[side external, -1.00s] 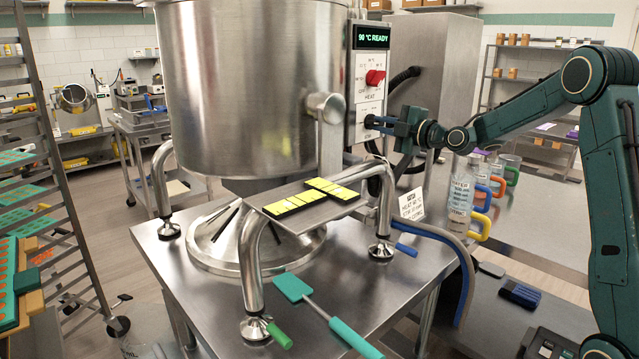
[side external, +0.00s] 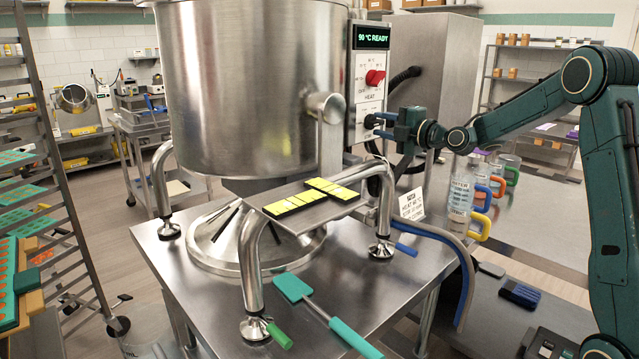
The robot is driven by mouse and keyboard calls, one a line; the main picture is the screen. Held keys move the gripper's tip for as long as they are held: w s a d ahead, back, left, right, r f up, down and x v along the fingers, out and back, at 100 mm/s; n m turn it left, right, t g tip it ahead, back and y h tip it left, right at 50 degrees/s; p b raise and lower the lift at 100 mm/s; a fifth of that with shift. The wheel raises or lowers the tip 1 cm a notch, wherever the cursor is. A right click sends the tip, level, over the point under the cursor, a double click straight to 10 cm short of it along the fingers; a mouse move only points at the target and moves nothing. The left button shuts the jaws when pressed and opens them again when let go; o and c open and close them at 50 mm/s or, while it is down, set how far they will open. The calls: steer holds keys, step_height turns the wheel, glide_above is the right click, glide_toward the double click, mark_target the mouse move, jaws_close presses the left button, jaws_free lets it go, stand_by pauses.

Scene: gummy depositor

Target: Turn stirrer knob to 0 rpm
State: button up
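The control panel (side external: 369,95) stands on the right side of the steel kettle (side external: 245,90). Its display (side external: 371,37) reads "90 °C READY" in green. A red heat knob (side external: 375,77) sits above the word HEAT. My gripper (side external: 374,121) is at the lower part of the panel, below the HEAT label, with its fingertips at or against a dark knob there.
A teal spatula (side external: 320,312) lies at the table's front. A small sign (side external: 411,204) and clear jugs with coloured handles (side external: 462,195) stand right of the table.

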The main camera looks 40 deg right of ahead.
steer(key=shift+s, duration=0.1)
stand_by(0.3)
steer(key=s, duration=1.3)
steer(key=shift+s, duration=0.35)
steer(key=shift+a, duration=0.1)
steer(key=s+a+f+m+g+y, duration=0.1)
steer(key=s+a+f+m+g, duration=0.15)
steer(key=a, duration=0.65)
steer(key=s+a+f+m+g+y, duration=0.1)
steer(key=s+a+m+g+y, duration=0.2)
steer(key=a, duration=0.6)
steer(key=s+a+f+m+g+h, duration=0.2)
steer(key=s+m, duration=0.4)
steer(key=s, duration=0.3)
steer(key=s+a+f+m+g+h, duration=0.2)
steer(key=s+m+g, duration=0.3)
steer(key=s, duration=0.5)
steer(key=shift+s+f+m, duration=0.25)
steer(key=shift+s+m, duration=0.05)
steer(key=shift+m, duration=0.55)
